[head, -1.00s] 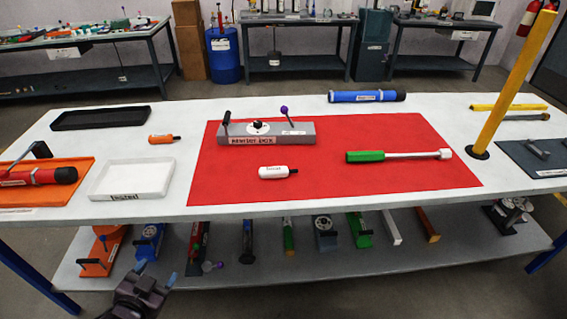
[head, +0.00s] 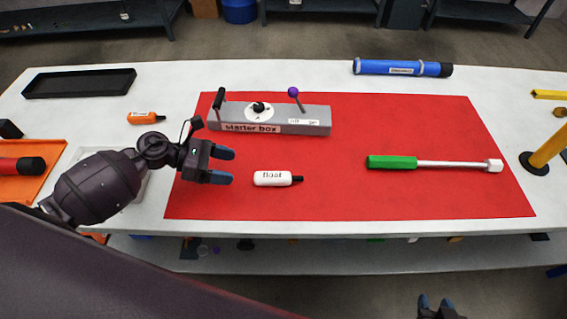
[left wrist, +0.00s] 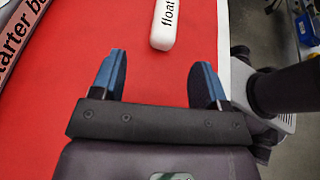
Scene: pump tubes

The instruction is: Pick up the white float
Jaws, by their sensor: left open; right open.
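The white float (head: 271,178) lies on the red mat (head: 330,205), with its black tip pointing right in the head view. The word "float" is on its side. My left gripper (head: 228,166) is open and empty just left of the float, with a gap between them. In the left wrist view the float (left wrist: 165,22) lies beyond the open fingertips (left wrist: 162,72), partly cut off by the top edge. My right gripper (head: 435,303) is open at the bottom edge of the head view, in front of the table and far from the float.
The grey starter box (head: 272,121) with its levers stands behind the float. A green-handled tool (head: 392,162) lies to the right. A blue tube (head: 388,68) lies at the back. A small orange bottle (head: 145,117) and black tray (head: 80,84) are at left.

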